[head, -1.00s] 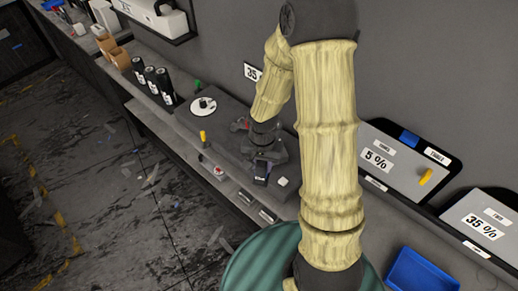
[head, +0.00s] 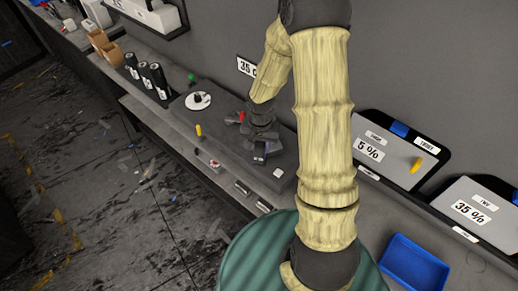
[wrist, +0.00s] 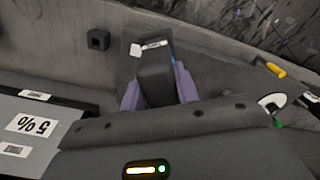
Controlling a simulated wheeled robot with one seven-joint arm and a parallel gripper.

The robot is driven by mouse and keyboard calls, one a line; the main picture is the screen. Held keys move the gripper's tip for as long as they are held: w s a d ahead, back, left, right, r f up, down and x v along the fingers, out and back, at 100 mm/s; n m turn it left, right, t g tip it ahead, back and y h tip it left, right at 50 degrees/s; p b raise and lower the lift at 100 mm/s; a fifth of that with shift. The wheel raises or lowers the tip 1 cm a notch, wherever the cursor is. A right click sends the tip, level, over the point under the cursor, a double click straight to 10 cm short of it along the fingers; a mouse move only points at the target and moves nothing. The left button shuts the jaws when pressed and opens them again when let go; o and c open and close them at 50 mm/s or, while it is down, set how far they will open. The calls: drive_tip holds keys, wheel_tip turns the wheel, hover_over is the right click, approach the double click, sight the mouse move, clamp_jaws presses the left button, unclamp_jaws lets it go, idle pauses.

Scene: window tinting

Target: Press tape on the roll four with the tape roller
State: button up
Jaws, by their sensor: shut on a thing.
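My gripper (wrist: 158,90) has purple fingers on both sides of a dark block-shaped piece (wrist: 155,75) and is shut on it. A pale label shows near its far end; I cannot tell for sure that it is the tape roller. In the head view my gripper (head: 260,145) is low over the grey bench, partly hidden by its own dark body. Several black rolls (head: 160,80) stand upright on the bench at the upper left, away from my gripper. I cannot tell which is roll four. Whether the held piece touches the bench is unclear.
A white disc (head: 198,101), a yellow-handled tool (head: 198,130) and a small white block (head: 278,173) lie around my gripper on the bench (head: 225,140). Tinting panels (head: 390,150) lean at the right. A blue tray (head: 412,262) is at the lower right.

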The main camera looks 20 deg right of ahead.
drive_tip(key=shift+w+d+p, duration=0.3)
drive_tip(key=shift+w+d, duration=0.05)
drive_tip(key=shift+w, duration=0.3)
drive_tip(key=shift+w+d+p, duration=0.25)
drive_tip(key=shift+w+d, duration=0.1)
drive_tip(key=shift+w, duration=0.3)
drive_tip(key=shift+w+d+p, duration=0.3)
drive_tip(key=shift+w, duration=0.45)
idle(0.5)
drive_tip(key=shift+w+d+p, duration=0.25)
drive_tip(key=shift+w+d, duration=0.15)
drive_tip(key=shift+w, duration=0.3)
drive_tip(key=shift+w+d+p, duration=0.2)
drive_tip(key=shift+w+d, duration=0.15)
drive_tip(key=shift+w, duration=0.3)
idle(1.4)
drive_tip(key=shift+s+a+b, duration=0.4)
drive_tip(key=shift+s+a, duration=0.05)
drive_tip(key=shift+s, duration=0.45)
drive_tip(key=shift+s+a+b, duration=0.4)
drive_tip(key=shift+s+a, duration=0.1)
drive_tip(key=shift+s, duration=0.4)
drive_tip(key=shift+s+a+b, duration=0.4)
drive_tip(key=shift+s+a, duration=0.05)
drive_tip(key=shift+s, duration=0.45)
drive_tip(key=shift+f, duration=0.1)
